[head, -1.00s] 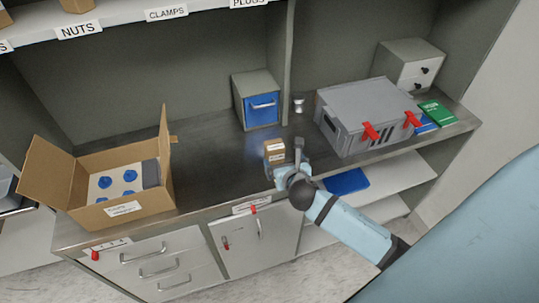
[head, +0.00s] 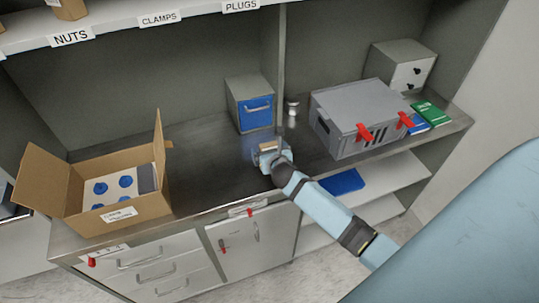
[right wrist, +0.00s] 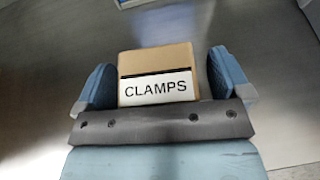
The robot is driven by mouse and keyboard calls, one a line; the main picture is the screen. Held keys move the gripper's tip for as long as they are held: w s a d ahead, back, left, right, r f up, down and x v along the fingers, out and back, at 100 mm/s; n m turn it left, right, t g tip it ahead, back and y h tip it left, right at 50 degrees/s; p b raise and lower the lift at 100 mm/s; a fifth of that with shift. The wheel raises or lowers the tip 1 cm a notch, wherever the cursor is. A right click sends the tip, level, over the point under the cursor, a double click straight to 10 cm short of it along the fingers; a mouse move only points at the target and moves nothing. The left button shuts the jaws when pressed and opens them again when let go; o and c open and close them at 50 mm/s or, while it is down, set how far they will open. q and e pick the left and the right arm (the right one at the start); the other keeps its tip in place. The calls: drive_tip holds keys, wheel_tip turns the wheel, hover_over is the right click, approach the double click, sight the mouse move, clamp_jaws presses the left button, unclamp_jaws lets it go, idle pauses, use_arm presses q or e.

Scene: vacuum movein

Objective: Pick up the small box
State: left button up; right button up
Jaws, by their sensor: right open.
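The small box (right wrist: 158,58) is brown cardboard with a white label reading CLAMPS. In the right wrist view it stands on the metal counter between the two fingers of my right gripper (right wrist: 162,85). The fingers are open, one on each side, with a narrow gap showing at each side. In the head view only a bit of the small box (head: 268,147) shows behind my right gripper (head: 270,154), which hides the rest. My left gripper is not in view.
An open cardboard box (head: 62,180) with blue-marked contents stands on the left of the counter. A small cabinet with a blue drawer (head: 252,103) stands behind my gripper. A grey case with red latches (head: 350,112) stands to the right. The counter between is clear.

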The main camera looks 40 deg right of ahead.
drive_tip(key=c, duration=1.1)
drive_tip(key=shift+r, duration=0.1)
